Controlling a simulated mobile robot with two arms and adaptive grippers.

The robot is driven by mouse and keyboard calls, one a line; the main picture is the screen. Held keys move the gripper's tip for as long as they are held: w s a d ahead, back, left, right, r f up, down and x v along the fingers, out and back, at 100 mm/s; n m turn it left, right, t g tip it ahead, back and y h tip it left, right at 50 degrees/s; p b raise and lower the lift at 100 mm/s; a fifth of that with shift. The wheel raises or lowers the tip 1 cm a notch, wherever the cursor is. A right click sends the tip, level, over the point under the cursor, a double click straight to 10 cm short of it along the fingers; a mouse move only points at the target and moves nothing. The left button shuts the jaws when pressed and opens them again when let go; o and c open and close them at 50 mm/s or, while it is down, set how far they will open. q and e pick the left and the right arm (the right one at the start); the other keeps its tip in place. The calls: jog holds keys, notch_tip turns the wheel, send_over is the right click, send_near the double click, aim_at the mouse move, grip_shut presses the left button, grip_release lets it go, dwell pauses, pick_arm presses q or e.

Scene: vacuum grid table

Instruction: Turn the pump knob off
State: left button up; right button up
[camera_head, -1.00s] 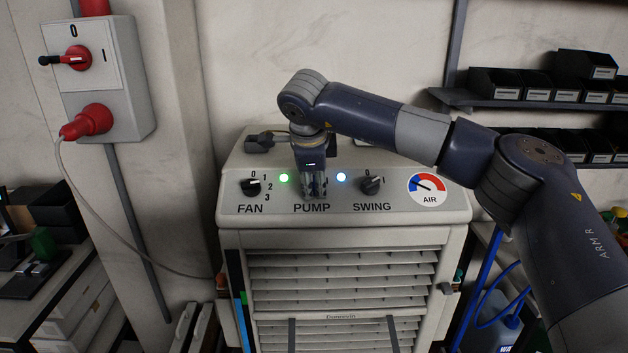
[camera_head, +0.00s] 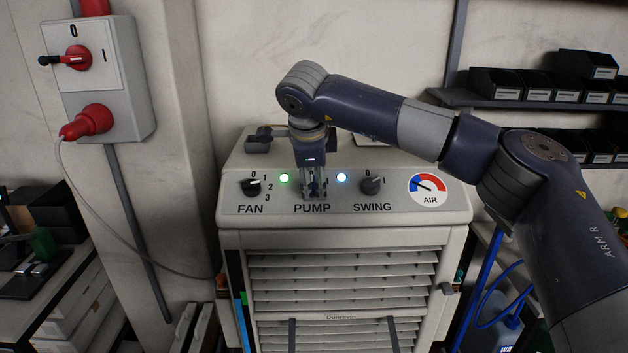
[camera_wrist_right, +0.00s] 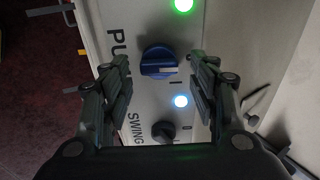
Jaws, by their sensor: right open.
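The pump knob is a blue dial with a pale pointer bar; the right wrist view shows it (camera_wrist_right: 158,62) between and just beyond my fingertips, apart from both. In the head view it is hidden behind my right gripper (camera_head: 314,188), which hangs over the panel above the word PUMP. In the right wrist view my right gripper (camera_wrist_right: 162,82) is open and empty, one finger on each side of the knob. My left gripper is not in view.
The black fan knob (camera_head: 250,187) and black swing knob (camera_head: 371,185) flank the pump position. A green light (camera_head: 284,178) and a blue-white light (camera_head: 341,177) are lit. An air gauge (camera_head: 429,189) sits at right. A red-handled switch box (camera_head: 90,80) hangs on the wall.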

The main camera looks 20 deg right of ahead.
jog(key=v, duration=1)
jog(key=shift+s+r, duration=0.2)
jog(key=shift+s, duration=0.05)
jog(key=shift+a, duration=0.1)
